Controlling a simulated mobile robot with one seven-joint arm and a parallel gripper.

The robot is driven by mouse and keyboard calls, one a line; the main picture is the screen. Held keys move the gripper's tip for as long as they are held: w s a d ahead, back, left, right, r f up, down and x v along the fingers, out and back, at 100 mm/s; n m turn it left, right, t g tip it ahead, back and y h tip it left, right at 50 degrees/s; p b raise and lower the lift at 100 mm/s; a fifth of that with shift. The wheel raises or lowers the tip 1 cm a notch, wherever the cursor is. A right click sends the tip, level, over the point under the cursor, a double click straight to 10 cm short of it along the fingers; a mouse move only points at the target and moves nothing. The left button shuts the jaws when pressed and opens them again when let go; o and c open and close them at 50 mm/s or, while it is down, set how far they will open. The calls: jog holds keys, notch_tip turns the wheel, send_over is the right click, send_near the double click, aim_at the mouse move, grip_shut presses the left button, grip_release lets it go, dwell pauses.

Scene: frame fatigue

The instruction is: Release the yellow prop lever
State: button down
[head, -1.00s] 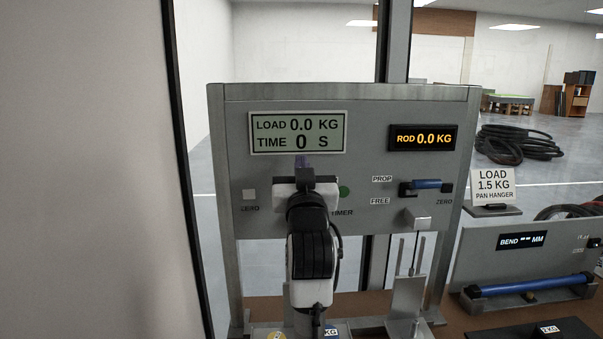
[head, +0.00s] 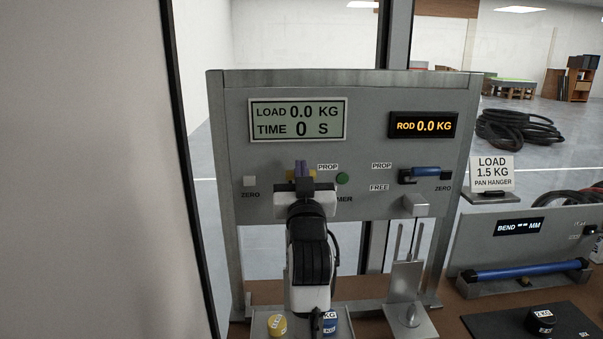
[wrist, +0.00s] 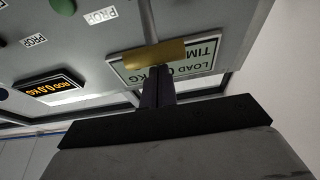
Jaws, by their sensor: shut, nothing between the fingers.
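The yellow prop lever (head: 290,174) is on the grey panel below the load and time display. In the head view only small yellow parts show on both sides of my fingers. In the wrist view the lever (wrist: 155,54) is a short yellow bar on a thin rod, right at my fingertips. My gripper (head: 301,168) is shut and empty, its purple fingers pointing at the lever. It also shows in the wrist view (wrist: 155,74). I cannot tell whether the fingertips touch the bar. A PROP label (head: 327,167) is at its upper right.
A green button (head: 342,179) is close right of my gripper, a pale ZERO button (head: 249,181) to the left. A second lever with a blue handle (head: 426,170) is further right. Yellow (head: 277,325) and blue (head: 330,324) weights stand below in a tray.

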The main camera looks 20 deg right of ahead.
jog(key=shift+s+f+t+b, duration=0.15)
jog(key=shift+f+t+b, duration=0.25)
jog(key=shift+t+b, duration=0.35)
jog(key=shift+s+a+f+t+h+b, duration=0.15)
jog(key=shift+f+t+h+b, duration=0.35)
jog(key=shift+b, duration=1.1)
